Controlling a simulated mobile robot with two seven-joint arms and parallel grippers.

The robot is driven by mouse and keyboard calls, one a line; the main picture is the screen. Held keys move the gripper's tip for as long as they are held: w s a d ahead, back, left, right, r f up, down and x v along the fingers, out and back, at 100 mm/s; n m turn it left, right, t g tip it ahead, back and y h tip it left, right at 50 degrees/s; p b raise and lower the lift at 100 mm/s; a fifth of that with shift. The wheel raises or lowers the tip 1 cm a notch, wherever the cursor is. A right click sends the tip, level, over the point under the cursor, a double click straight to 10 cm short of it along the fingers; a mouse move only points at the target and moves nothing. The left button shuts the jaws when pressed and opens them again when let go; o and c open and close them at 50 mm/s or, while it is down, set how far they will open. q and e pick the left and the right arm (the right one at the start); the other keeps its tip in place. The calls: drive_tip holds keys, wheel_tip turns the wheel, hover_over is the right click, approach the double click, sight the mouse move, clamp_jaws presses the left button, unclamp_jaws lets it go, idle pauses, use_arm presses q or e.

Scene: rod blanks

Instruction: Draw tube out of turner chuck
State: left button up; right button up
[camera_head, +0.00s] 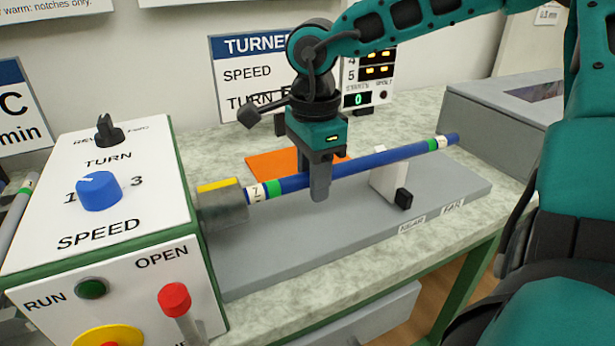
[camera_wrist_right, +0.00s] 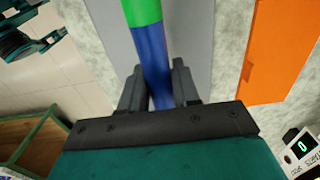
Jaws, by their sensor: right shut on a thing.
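The blue tube (camera_head: 375,163) has green bands and white marks near its ends, the near-left mark carrying a "Z". Its left end meets the grey turner chuck (camera_head: 222,206), which has a yellow mark on top; how far it reaches inside is hidden. The tube slants up to the right over a white support (camera_head: 390,182). My right gripper (camera_head: 320,185) comes down from above and is shut on the tube between chuck and support. In the right wrist view the tube (camera_wrist_right: 152,60) runs between the fingers (camera_wrist_right: 157,82). My left gripper is not seen.
The turner box (camera_head: 100,200) stands at left with a blue speed knob (camera_head: 99,191) and a red-knobbed lever (camera_head: 174,299) just below "OPEN". An orange pad (camera_head: 262,165) lies behind the grey bed (camera_head: 300,240). A grey case (camera_head: 500,115) stands right of the tube's far end.

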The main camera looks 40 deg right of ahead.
sight(341, 163)
drive_tip(key=shift+s+d+r+p, duration=0.1)
drive_tip(key=shift+s+d+p, duration=0.15)
drive_tip(key=shift+d, duration=0.5)
drive_tip(key=shift+s+d+f+p, duration=0.1)
drive_tip(key=shift+s+d+p, duration=0.15)
drive_tip(key=shift+d, duration=0.55)
drive_tip(key=shift+s+d+r+p, duration=0.1)
drive_tip(key=shift+s+d+p, duration=0.15)
drive_tip(key=shift+d, duration=0.5)
drive_tip(key=shift+r+p, duration=0.3)
drive_tip(key=shift+r, duration=0.15)
drive_tip(key=shift+r+p, duration=2.4)
drive_tip(key=shift+r, duration=1.3)
drive_tip(key=shift+r+p, duration=0.3)
drive_tip(key=shift+p, duration=0.15)
